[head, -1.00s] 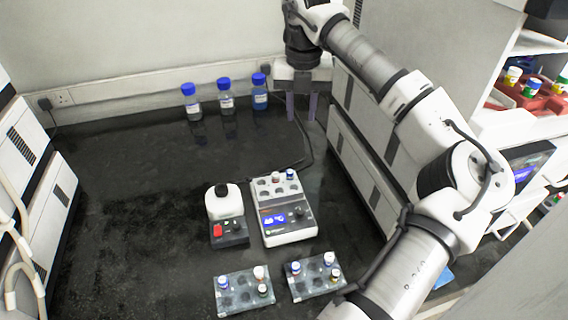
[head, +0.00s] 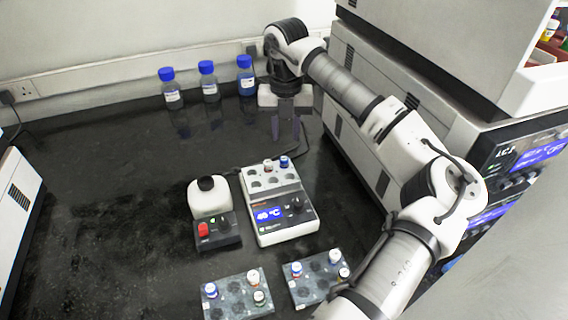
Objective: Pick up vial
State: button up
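Several small vials show. One with a red-brown cap (head: 268,165) and one with a blue cap (head: 284,162) stand in the back row of the heater block (head: 284,232), which reads 40 °C. The right rack (head: 316,287) also holds several, including one with a blue cap (head: 296,270). My gripper (head: 286,138) points down behind the heater block, above the bench. Its two fingers are apart, with nothing visible between them.
A small device with a white top (head: 209,198) and a red button stands left of the heater block. Three blue-capped bottles (head: 209,82) stand along the back wall. Large grey instruments (head: 420,60) border the right. The bench's left part (head: 100,200) is clear.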

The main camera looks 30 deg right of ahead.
aim_at(284, 158)
jog(key=shift+w+a+f+p, duration=0.1)
jog(key=shift+f+p, duration=0.4)
jog(key=shift+f, duration=1.45)
jog(key=shift+a+f+p, duration=0.1)
jog(key=shift+f+p, duration=0.4)
jog(key=shift+f, duration=1.4)
grip_shut()
